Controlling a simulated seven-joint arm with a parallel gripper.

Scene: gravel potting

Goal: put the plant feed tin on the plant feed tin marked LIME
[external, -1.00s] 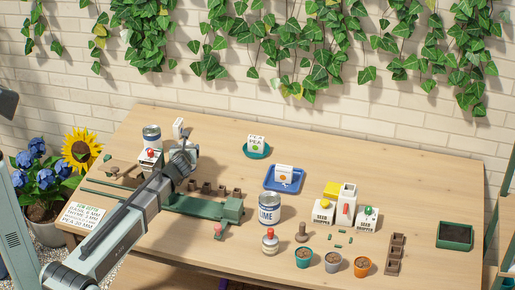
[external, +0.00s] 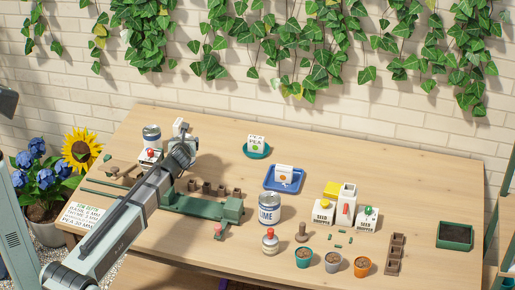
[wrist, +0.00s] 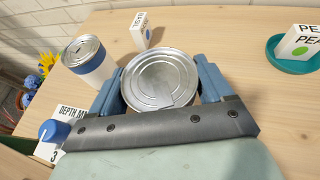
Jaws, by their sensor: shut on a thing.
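My gripper (wrist: 160,92) is shut on a plain metal-lidded tin (wrist: 160,78), with one blue finger on each side of it. In the external view my gripper (external: 184,152) is at the left of the table and the held tin is mostly hidden by my arm. The tin marked LIME (external: 269,209) stands upright on the table, to the right of and nearer the front than my gripper. It does not show in the wrist view. Another tin with a blue band (external: 152,137) stands at the back left; it is left of the held tin in the wrist view (wrist: 88,62).
A green rail fixture (external: 205,206) with small brown pots lies between my gripper and the LIME tin. A PEA packet (external: 257,142) on a teal saucer and a blue tray (external: 270,185) stand behind.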

